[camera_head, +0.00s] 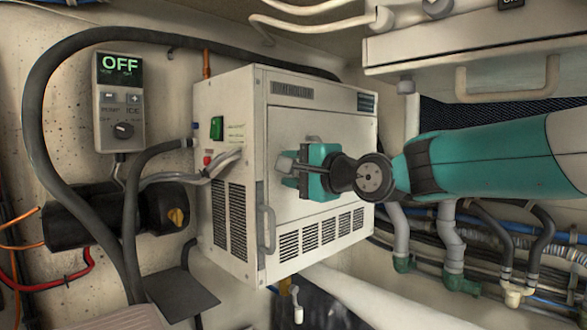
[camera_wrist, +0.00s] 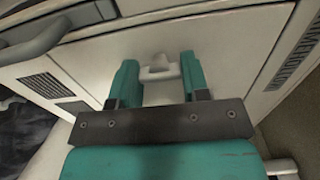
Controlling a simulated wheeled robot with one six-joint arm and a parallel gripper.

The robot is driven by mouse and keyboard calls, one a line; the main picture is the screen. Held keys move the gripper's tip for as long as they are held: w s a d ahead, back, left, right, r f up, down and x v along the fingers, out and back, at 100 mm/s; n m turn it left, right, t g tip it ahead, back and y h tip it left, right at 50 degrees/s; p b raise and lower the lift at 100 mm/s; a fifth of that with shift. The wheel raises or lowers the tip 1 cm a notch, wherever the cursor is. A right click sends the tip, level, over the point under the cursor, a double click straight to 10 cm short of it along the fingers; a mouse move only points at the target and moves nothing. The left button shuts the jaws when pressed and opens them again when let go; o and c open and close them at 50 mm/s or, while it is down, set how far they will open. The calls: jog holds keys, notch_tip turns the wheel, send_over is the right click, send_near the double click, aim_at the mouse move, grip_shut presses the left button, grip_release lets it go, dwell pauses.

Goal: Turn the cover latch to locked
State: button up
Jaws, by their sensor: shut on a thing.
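The cover latch (camera_wrist: 158,70) is a small pale grey piece on the cream front cover (camera_wrist: 225,42) of a boxy unit. In the wrist view it sits between my two teal fingers. My gripper (camera_wrist: 158,62) is shut on it. In the head view my gripper (camera_head: 308,168) is at the middle of the cover (camera_head: 325,115), reaching in from the right. A small grey block beside the jaws there may be part of the latch; the gripper hides the rest. I cannot tell whether the latch is at locked.
A grey bar handle (camera_head: 267,230) stands out at the cover's lower left. A control panel (camera_head: 120,103) reading OFF and thick black hoses (camera_head: 35,110) are at left. A white cabinet (camera_head: 480,55) hangs above my arm; pipes (camera_head: 455,240) run below it.

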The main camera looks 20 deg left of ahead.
jog(key=o, duration=0.9)
jog(key=shift+b+v, duration=3.7)
jog(key=shift+v, duration=5)
jog(key=s+d+f+n+g+h, duration=0.3)
jog(key=s+d+f+n, duration=0.1)
jog(key=s+f, duration=0.4)
jog(key=s+d+f+n+g+h, duration=0.3)
jog(key=s+d+f+n+h, duration=0.1)
jog(key=f, duration=0.7)
jog(key=s+d+f+n+g+h, duration=0.3)
jog(key=s+d+f+n+h, duration=0.1)
jog(key=s+d+f, duration=0.3)
jog(key=shift+s+d+f+n, duration=0.1)
jog(key=shift+s+f+n, duration=0.25)
jog(key=shift+s, duration=0.45)
jog(key=shift+s+f+n, duration=0.1)
jog(key=shift+s+f, duration=0.35)
jog(key=shift+s, duration=0.3)
jog(key=shift+s+d+f+n, duration=0.1)
jog(key=shift+s+f+n, duration=0.25)
jog(key=shift+s, duration=0.45)
